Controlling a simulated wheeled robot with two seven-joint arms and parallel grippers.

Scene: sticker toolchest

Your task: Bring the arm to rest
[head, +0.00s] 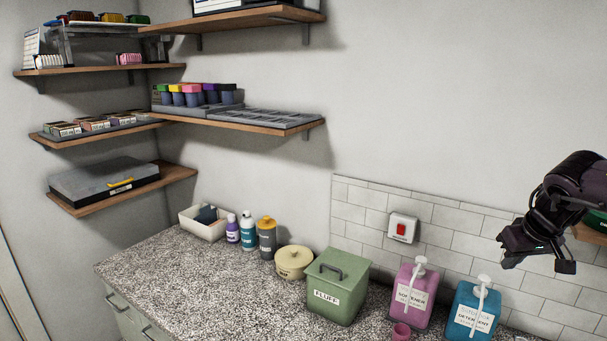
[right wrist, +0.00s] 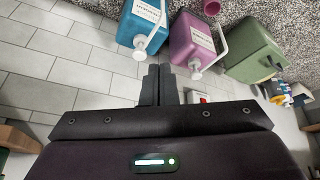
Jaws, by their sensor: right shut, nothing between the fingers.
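My right gripper (head: 539,262) is at the right edge of the head view, in front of the tiled wall and above the counter's right end. In the right wrist view its two dark fingers (right wrist: 156,84) are together with nothing between them. It touches nothing that I can see. My left gripper is in neither view.
Below and left of the gripper, a blue detergent jug (head: 472,311), a pink jug (head: 413,291) and a green lidded box (head: 338,287) stand on the speckled counter (head: 203,287). A red wall switch (head: 402,229) is on the tiles. Wooden shelves (head: 270,122) hang upper left.

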